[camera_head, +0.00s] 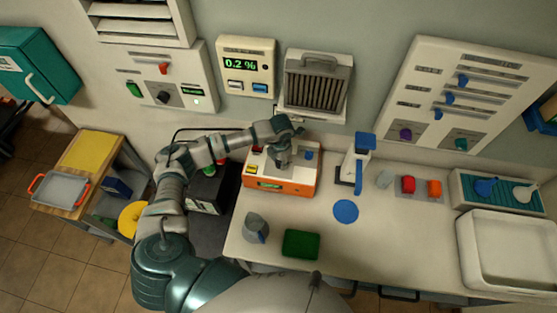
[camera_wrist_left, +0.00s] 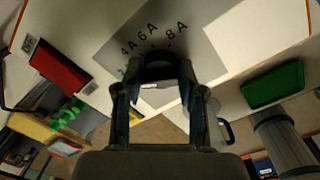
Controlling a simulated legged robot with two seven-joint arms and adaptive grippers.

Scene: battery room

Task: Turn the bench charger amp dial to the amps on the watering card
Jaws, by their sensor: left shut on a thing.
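The bench charger (camera_head: 262,181) is an orange box with a light top, at the back left of the bench. My left gripper (camera_head: 283,158) reaches down onto its top. In the left wrist view, my left gripper (camera_wrist_left: 160,82) is shut on the dark amp dial (camera_wrist_left: 160,62). I cannot make out a watering card. My right gripper is in neither view.
A grey jug (camera_head: 255,228), a green pad (camera_head: 300,244) and a blue disc (camera_head: 346,211) are on the bench. A blue-topped stand (camera_head: 364,145) is right of the charger. A white basin (camera_head: 470,245) is far right. The front middle of the bench is clear.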

